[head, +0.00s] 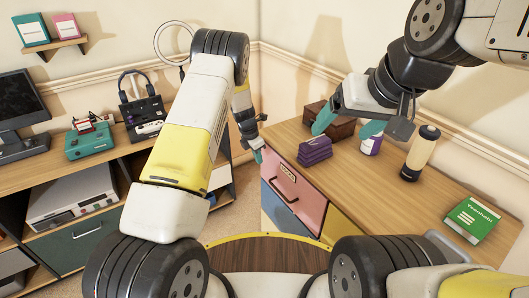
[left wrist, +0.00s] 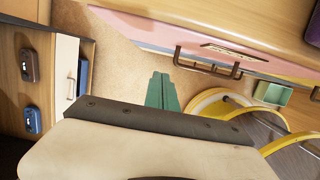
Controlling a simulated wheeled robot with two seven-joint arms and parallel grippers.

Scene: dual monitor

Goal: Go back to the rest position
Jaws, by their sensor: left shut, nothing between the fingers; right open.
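My left gripper (head: 258,155) hangs in front of the corner of the wooden-topped drawer cabinet (head: 420,205), at the left of its top. In the left wrist view its teal fingers (left wrist: 162,92) are together and empty, with floor behind them. My right gripper (head: 346,124) is open over the cabinet top, its teal fingers spread. One finger is by the purple folded stack (head: 314,152) and brown box (head: 342,128); the other overlaps the white and purple jar (head: 371,146). I see nothing held in it.
A cream and black cylinder (head: 420,155) and a green box (head: 471,219) stand on the cabinet top. The pink drawer (head: 288,190) has a dark handle, which also shows in the left wrist view (left wrist: 205,66). A desk (head: 30,173) with a monitor (head: 20,100) stands left.

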